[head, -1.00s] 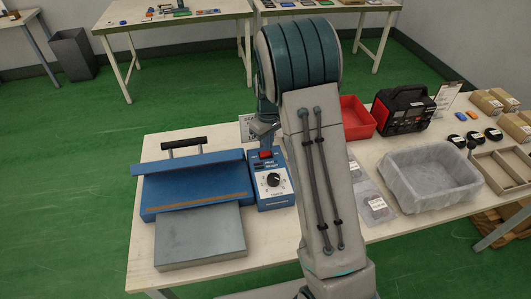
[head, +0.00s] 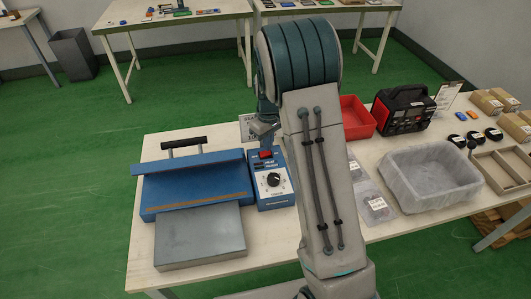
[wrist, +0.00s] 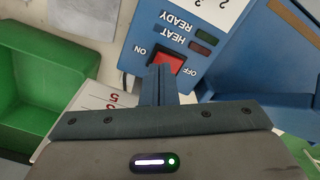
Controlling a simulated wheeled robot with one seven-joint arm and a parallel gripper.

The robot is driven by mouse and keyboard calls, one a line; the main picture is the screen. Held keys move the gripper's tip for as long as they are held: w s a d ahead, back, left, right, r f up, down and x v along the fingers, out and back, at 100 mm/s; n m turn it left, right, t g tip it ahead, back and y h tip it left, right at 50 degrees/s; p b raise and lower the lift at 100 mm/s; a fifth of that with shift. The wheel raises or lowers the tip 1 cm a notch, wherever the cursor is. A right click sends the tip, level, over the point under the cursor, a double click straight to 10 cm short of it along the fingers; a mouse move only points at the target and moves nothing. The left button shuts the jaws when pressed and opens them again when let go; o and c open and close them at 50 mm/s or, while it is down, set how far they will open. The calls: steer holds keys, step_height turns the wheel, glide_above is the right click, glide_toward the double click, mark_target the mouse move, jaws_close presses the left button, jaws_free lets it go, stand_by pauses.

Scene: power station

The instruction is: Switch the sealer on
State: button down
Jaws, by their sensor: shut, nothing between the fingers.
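The blue sealer (head: 190,190) has a raised bar with a black handle and a grey plate in front. Its blue control box (head: 279,200) with a black dial stands at its right. The red rocker switch (head: 266,154) is at the box's far end; in the wrist view the switch (wrist: 167,60) lies between the labels ON and OFF. My gripper (wrist: 158,68) is shut and empty, its fingertips over the near edge of the switch, towards the ON side. I cannot tell whether they touch it or which way it is tipped. The HEAT lamp (wrist: 200,48) and READY lamp (wrist: 207,35) look dark.
A green bin (wrist: 40,75) is left of my gripper in the wrist view. A red bin (head: 356,116), a black device (head: 403,110) and a lined grey tub (head: 430,177) stand to the right on the table. My arm hides the table's middle.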

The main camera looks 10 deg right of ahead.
steer(key=shift+f+b, duration=0.65)
steer(key=shift+f, duration=0.3)
stand_by(0.3)
steer(key=shift+r, duration=0.15)
steer(key=shift+r+p, duration=2.15)
steer(key=shift+r, duration=1.25)
steer(key=s+r+m+t, duration=0.1)
steer(key=s+r, duration=0.3)
steer(key=s, duration=0.5)
steer(key=s+r+m+t, duration=0.1)
steer(key=s+r+m, duration=0.2)
steer(key=s, duration=0.6)
steer(key=s+r+m+t, duration=0.1)
steer(key=s+r+m, duration=0.1)
steer(key=s+r, duration=0.5)
steer(key=s, duration=0.3)
